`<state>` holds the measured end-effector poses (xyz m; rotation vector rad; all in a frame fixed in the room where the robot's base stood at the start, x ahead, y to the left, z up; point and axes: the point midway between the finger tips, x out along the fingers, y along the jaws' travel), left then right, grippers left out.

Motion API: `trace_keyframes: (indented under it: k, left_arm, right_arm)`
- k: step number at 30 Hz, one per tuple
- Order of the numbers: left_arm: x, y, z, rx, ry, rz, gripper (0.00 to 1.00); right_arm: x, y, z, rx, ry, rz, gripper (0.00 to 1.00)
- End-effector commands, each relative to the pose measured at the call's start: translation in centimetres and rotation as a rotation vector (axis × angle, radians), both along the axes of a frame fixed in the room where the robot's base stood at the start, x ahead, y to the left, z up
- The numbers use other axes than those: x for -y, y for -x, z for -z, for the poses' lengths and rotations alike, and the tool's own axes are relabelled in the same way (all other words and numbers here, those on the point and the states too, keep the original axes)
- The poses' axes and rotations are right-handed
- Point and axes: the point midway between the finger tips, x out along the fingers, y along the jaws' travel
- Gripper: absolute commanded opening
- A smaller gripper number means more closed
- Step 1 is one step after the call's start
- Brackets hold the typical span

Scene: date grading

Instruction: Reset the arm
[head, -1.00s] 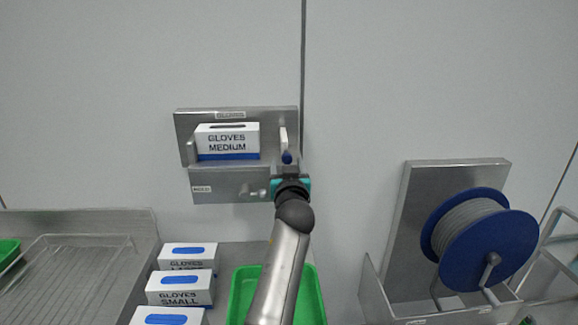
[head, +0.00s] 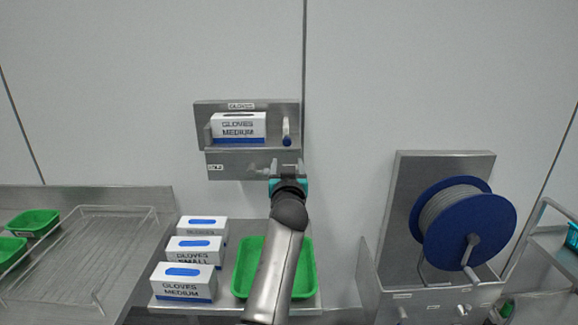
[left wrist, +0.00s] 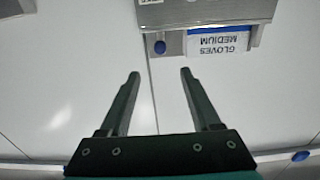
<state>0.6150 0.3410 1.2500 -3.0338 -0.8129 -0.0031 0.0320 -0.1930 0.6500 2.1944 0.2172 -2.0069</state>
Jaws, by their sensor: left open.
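My left gripper (head: 287,168) is raised in front of the wall, at the lower right of the glove dispenser bracket (head: 203,112) in the head view. In the left wrist view my left gripper (left wrist: 158,75) has its two dark fingers spread apart with nothing between them. A white and blue box marked GLOVES MEDIUM (head: 238,126) sits in the bracket; it also shows upside down in the left wrist view (left wrist: 218,42). The fingertips look apart from the bracket in the left wrist view. My right gripper is not in view.
Several glove boxes (head: 184,282) stand on a steel shelf beside a green tray (head: 240,278), which my left arm partly covers. A wire rack (head: 85,260) and green trays (head: 33,222) lie left. A blue reel (head: 463,222) stands right.

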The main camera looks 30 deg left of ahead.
Motion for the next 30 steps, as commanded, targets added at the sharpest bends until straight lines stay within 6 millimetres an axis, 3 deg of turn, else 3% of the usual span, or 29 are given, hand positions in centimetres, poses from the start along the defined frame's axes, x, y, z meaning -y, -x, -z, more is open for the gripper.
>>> trace_keyframes:
  k: [14, 17, 20, 23, 30]
  left_arm:
    - [0.0, 0.0, 0.1, -0.001, 0.000, 0.000, 0.64]
    - [0.0, 0.6, 1.0, -0.024, 0.003, -0.003, 0.64]
    - [0.1, 2.4, 3.3, -0.088, 0.013, -0.008, 0.64]
    - [0.7, 5.3, 6.9, -0.197, 0.028, -0.004, 0.64]
    - [4.6, 14.7, 15.8, -0.529, 0.085, 0.084, 0.64]
  right_arm:
    - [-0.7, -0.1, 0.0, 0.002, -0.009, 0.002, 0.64]
    - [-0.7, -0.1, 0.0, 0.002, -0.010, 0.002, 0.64]
    - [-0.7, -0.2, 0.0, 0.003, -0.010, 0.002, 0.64]
    - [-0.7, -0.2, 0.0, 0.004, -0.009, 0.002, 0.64]
    - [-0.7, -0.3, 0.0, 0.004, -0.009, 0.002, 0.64]
